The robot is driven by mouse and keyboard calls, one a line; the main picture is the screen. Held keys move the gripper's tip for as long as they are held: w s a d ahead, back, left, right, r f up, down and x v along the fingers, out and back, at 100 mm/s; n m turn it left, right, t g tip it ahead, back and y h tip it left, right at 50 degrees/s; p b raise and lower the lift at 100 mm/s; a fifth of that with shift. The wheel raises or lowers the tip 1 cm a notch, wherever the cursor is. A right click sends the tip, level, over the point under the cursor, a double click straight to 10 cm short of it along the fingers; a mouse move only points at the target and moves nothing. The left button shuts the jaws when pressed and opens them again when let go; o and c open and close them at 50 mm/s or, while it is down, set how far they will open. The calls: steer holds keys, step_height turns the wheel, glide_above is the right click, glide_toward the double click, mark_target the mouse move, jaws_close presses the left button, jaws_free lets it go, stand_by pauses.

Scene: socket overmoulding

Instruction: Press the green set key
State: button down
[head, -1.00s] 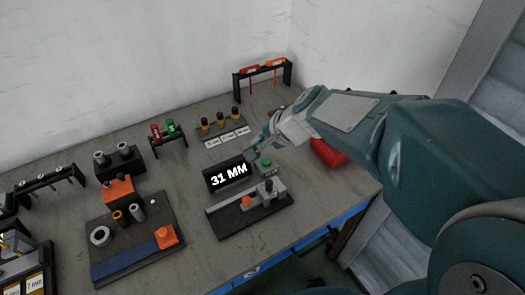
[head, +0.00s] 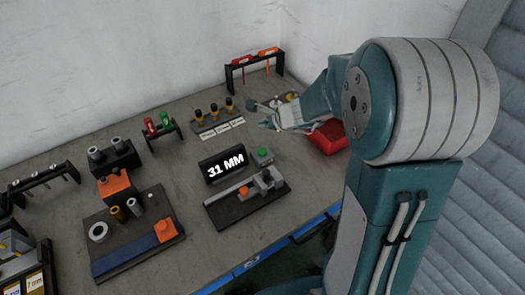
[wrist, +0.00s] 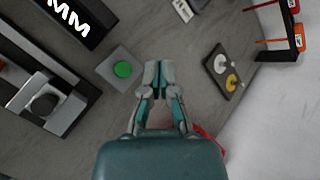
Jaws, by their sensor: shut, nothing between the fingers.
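The green set key (head: 263,153) is a round green button on a small grey box, just right of the black display (head: 222,167) that reads "31 MM". In the wrist view the green key (wrist: 122,69) lies left of my gripper (wrist: 157,70), with its top uncovered. My gripper is shut and empty, with its fingertips together. In the head view my gripper (head: 264,114) is held above the table, behind and right of the key, apart from it.
A fixture with a grey slide (head: 268,182) stands in front of the display. A red object (head: 327,137) lies right of my gripper. A small plate with round pieces (wrist: 224,72) is right of it in the wrist view. A tool rack (head: 254,64) stands at the back.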

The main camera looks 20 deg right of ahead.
mark_target(264, 152)
steer(key=shift+a+f, duration=0.1)
steer(key=shift+f, duration=4.3)
steer(key=shift+f, duration=0.1)
steer(key=shift+f, duration=0.2)
steer(key=shift+f, duration=0.45)
steer(key=shift+s+r, duration=0.1)
steer(key=shift+r, duration=0.75)
steer(key=shift+r, duration=2.5)
